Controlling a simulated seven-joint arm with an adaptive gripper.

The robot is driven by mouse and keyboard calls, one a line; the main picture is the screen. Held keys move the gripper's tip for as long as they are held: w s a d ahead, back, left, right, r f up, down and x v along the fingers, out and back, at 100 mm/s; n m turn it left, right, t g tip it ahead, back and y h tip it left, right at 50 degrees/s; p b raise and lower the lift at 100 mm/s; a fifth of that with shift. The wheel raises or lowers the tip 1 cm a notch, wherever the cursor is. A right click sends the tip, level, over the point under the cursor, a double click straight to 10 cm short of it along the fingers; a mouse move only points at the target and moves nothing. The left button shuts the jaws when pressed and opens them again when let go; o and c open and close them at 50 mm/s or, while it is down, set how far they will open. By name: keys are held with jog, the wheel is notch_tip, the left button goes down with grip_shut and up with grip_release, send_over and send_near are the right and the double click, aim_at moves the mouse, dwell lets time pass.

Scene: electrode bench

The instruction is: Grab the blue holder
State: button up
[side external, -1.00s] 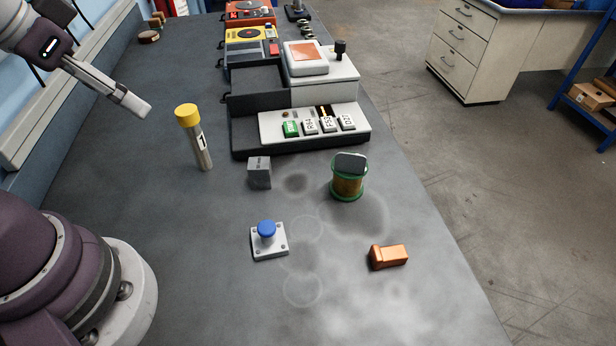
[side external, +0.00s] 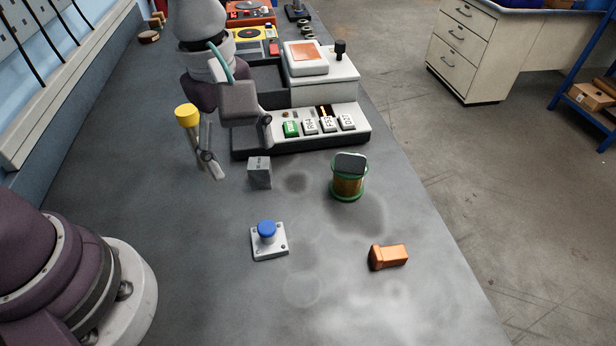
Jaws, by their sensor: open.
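The blue holder (side external: 267,232) looks like a blue knob on a white square plate with corner holes. It sits upright on the grey bench in the side external view, near the middle. My gripper (side external: 236,152) is open and empty. It hangs up the bench from the holder and to its left, apart from it. One light finger points down in front of the yellow-capped tube, close to the grey cube; the other finger is harder to make out by the bench unit.
The yellow-capped tube (side external: 187,116) is partly hidden by my finger. A grey cube (side external: 260,172), a green-rimmed copper spool (side external: 348,186) and an orange block (side external: 388,256) stand around the holder. A dark unit with keys (side external: 245,142) is behind. The bench's near part is clear.

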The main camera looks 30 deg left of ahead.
aim_at(267, 227)
jog(key=d+f+n, duration=0.1)
jog(key=f+n, duration=0.1)
jog(key=d+f+n+g, duration=0.1)
jog(key=f, duration=0.1)
jog(key=shift+s+d, duration=0.15)
jog(key=shift+d, duration=0.2)
notch_tip(267, 227, down, 9)
jog(key=shift+s+a+f, duration=0.1)
jog(key=shift+a, duration=0.05)
grip_shut()
